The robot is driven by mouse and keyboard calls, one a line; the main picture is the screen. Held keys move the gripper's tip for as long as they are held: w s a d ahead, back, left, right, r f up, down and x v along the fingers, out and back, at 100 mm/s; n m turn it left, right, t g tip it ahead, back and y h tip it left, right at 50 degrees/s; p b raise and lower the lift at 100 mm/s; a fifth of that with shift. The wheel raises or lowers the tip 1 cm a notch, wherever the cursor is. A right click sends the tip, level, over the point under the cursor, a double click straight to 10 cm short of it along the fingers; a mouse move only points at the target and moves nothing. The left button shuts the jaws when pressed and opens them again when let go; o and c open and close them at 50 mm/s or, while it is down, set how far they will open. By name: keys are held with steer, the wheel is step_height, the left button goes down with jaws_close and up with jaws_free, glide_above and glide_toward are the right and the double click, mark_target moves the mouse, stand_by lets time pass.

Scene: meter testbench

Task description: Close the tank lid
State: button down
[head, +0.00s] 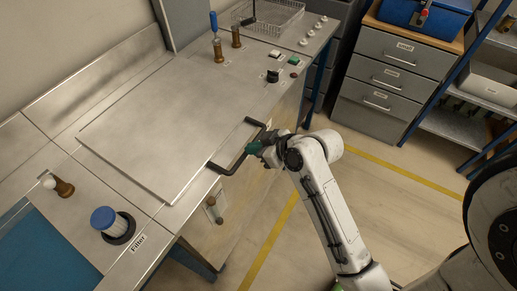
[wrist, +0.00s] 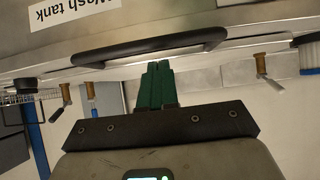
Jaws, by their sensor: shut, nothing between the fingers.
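The tank lid (head: 165,125) is a broad flat metal plate lying level on the bench top. A black bar handle (head: 232,165) sits along its front edge. In the wrist view the dark handle (wrist: 150,47) runs across the picture below an upside-down "Wash tank" label (wrist: 85,8). My gripper (head: 255,148) is at the handle, its green fingers (wrist: 157,72) shut together and empty. The fingertips are right by the handle's edge; I cannot tell whether they touch it.
A blue-capped filter (head: 107,219) and a brass valve (head: 62,187) stand left of the lid. A blue-handled valve (head: 217,46), a wire basket (head: 268,16) and knobs (head: 273,76) are at the far end. A drawer cabinet (head: 390,75) stands beyond open floor.

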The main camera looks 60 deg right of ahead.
steer(key=r+v, duration=0.1)
steer(key=v, duration=1)
steer(key=shift+w, duration=0.25)
steer(key=shift+d, duration=0.1)
